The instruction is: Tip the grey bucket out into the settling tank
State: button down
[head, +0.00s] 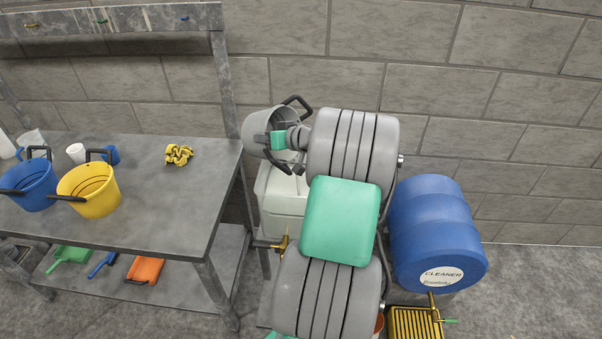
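The grey bucket (251,124) is up in the air above the tank, clearly tilted, with a black handle (298,101) standing out at its upper right. My gripper (267,141) is at the bucket's side and appears shut on it. My wrist and arm hide part of the bucket, and I cannot see what is inside it. The settling tank (283,201) looks like the pale grey-green box just below the bucket. My arm covers its right side, and its opening is mostly hidden.
A grey workbench (190,205) at left holds a blue bucket (32,186), a yellow bucket (98,190) and a yellow coiled item (178,155). The wall is close behind.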

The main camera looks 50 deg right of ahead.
jog(key=shift+s+d+f+t+b, duration=0.1)
jog(key=shift+s+t+b, duration=0.3)
jog(key=shift+b, duration=0.15)
dwell(0.6)
jog(key=shift+s+d+f+t+b, duration=0.2)
jog(key=shift+s+t+b, duration=0.35)
jog(key=shift+b, duration=0.75)
jog(key=shift+s+d+f+t+b, duration=0.1)
jog(key=shift+s+f+t+b, duration=0.15)
jog(key=shift+s+b, duration=0.75)
